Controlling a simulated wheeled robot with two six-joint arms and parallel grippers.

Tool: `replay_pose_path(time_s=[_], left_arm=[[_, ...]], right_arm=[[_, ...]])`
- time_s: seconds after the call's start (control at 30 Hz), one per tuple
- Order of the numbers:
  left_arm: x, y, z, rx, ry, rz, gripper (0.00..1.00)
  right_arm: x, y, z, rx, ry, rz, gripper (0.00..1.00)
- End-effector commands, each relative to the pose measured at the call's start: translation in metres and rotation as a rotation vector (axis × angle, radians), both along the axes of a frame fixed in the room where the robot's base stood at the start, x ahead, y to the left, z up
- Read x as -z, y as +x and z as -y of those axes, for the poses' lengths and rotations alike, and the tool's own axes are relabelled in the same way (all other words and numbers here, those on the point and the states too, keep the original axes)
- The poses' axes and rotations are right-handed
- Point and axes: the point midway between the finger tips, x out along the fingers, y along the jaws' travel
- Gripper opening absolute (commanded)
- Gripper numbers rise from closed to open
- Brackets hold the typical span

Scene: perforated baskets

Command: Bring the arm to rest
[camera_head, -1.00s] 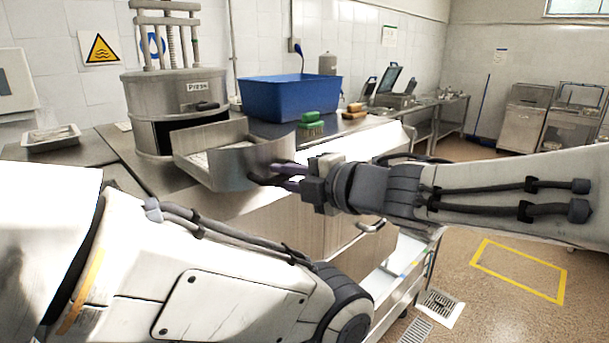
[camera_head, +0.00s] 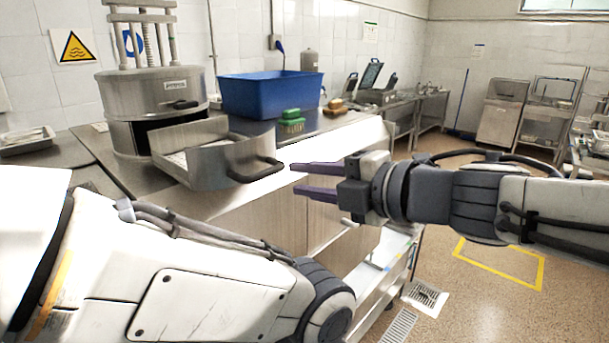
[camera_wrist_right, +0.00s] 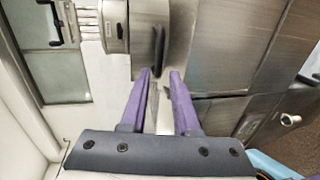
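My right gripper (camera_head: 293,180) has two purple fingers, held apart with nothing between them. It is just right of the dark handle (camera_head: 262,168) of the steel drawer (camera_head: 215,160), and clear of it. The drawer is pulled out of the round steel press (camera_head: 155,95) on the counter. In the right wrist view the fingers (camera_wrist_right: 160,73) are parallel with a gap, and the dark handle (camera_wrist_right: 158,50) lies beyond their tips. My left arm crosses the lower left of the head view; its gripper is out of the picture.
A blue bin (camera_head: 270,95), a green brush (camera_head: 291,120) and a brown-topped brush (camera_head: 335,107) are on the counter behind the drawer. A metal tray (camera_head: 25,140) is at the far left. Open floor (camera_head: 480,285) lies to the right, with a yellow outline.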

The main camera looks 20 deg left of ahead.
Motion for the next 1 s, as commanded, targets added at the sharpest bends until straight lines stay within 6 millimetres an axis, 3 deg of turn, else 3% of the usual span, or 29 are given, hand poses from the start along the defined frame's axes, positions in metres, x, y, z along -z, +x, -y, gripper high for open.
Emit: replay_pose_path(time_s=[0.13,0.47,0.67,0.77,0.87,1.0], left_arm=[[0.000,0.000,0.000,0.000,0.000,0.000,0.50],[0.000,0.000,0.000,0.000,0.000,0.000,0.50],[0.000,0.000,0.000,0.000,0.000,0.000,0.50],[0.000,0.000,0.000,0.000,0.000,0.000,0.50],[0.000,0.000,0.000,0.000,0.000,0.000,0.50],[0.000,0.000,0.000,0.000,0.000,0.000,0.50]], right_arm=[[-0.002,-0.005,0.009,0.001,0.000,0.000,0.30],[-0.002,-0.004,0.010,0.006,0.001,-0.005,0.30],[0.014,0.021,0.027,0.234,0.089,-0.170,0.30],[0.048,0.038,0.054,0.484,0.156,-0.378,0.30],[0.101,0.034,0.088,0.759,0.192,-0.640,0.30],[0.183,-0.017,0.130,1.112,0.151,-1.027,0.30]])
